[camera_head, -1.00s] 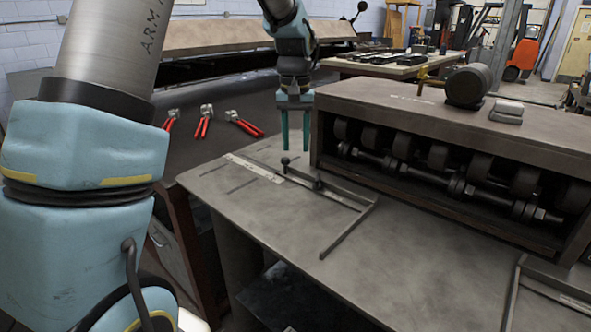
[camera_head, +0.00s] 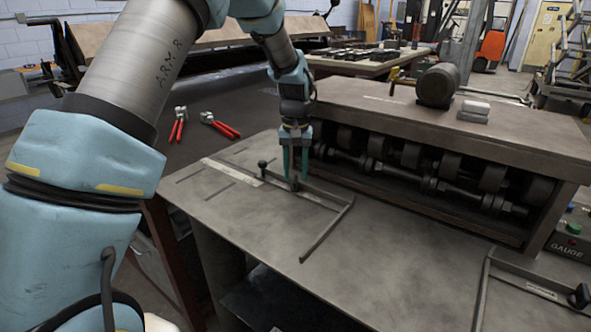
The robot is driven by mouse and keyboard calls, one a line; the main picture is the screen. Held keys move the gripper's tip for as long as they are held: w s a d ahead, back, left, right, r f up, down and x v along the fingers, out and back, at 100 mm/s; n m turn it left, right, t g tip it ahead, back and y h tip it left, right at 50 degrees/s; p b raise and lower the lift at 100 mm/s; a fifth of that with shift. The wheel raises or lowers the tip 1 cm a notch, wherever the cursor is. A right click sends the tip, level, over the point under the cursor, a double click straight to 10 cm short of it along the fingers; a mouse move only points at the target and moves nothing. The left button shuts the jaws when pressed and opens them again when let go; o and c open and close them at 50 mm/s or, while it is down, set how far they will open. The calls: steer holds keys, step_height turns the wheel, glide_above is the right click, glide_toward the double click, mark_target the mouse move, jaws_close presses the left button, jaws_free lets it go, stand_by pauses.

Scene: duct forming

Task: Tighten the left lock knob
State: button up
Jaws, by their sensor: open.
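A metal guide with a slotted scale strip (camera_head: 235,172) and an angled bar (camera_head: 328,232) lies on the left part of the grey table.
A roller housing (camera_head: 420,112) with a motor (camera_head: 438,86) on top stands close behind my gripper. Another guide (camera_head: 540,290) with a dark knob (camera_head: 580,296) is at lower right, near a gauge box (camera_head: 570,240). Red-handled snips (camera_head: 222,126) lie back left. The front table surface is clear.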

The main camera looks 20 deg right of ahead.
steer(key=shift+f, duration=0.35)
steer(key=shift+c, duration=0.3)
jaws_close()
